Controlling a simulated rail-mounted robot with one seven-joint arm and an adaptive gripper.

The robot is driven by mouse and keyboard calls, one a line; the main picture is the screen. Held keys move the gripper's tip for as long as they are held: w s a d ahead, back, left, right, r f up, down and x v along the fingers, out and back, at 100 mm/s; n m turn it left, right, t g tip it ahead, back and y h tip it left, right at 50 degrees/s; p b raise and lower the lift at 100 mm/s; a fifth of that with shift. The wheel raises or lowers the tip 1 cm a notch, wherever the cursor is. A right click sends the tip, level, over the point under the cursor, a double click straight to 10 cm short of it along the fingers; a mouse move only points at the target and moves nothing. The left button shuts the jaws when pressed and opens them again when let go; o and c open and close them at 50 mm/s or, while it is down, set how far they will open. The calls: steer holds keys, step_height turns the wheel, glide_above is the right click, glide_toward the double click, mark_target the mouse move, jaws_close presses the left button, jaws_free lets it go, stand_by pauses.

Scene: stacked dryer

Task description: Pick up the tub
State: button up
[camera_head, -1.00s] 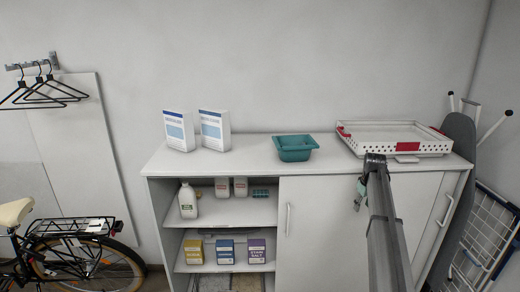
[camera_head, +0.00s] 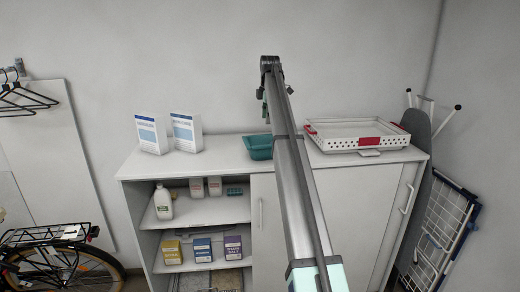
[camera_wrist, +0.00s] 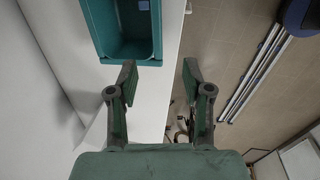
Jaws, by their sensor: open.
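The tub (camera_head: 257,147) is a teal, open-topped rectangular basin. It sits on top of the white cabinet, partly hidden behind my arm in the head view. In the head view my gripper (camera_head: 264,100) is small and above the tub; the fingers are hard to make out.
A white perforated tray (camera_head: 357,136) with red parts stands right of the tub on the cabinet top (camera_head: 222,163). Two white boxes (camera_head: 186,132) stand to the left. An ironing board (camera_head: 418,130) leans at the right. Free cabinet top lies between the boxes and the tub.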

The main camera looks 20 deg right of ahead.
steer(key=b, duration=0.6)
glide_above(264, 148)
steer(key=f, duration=0.9)
steer(key=shift+s+d+f, duration=0.25)
steer(key=shift+s+f, duration=0.1)
steer(key=shift+f+p, duration=0.15)
steer(key=shift+p, duration=0.45)
steer(key=shift+w+f+p, duration=0.3)
steer(key=shift+f+p, duration=0.25)
steer(key=shift+f, duration=0.55)
steer(key=shift+w+f+p, duration=0.25)
steer(key=shift+f+p, duration=0.3)
steer(key=shift+f, duration=0.5)
steer(key=shift+w+f+p, duration=0.3)
steer(key=shift+f+p, duration=0.25)
steer(key=shift+f, duration=0.55)
jaws_close()
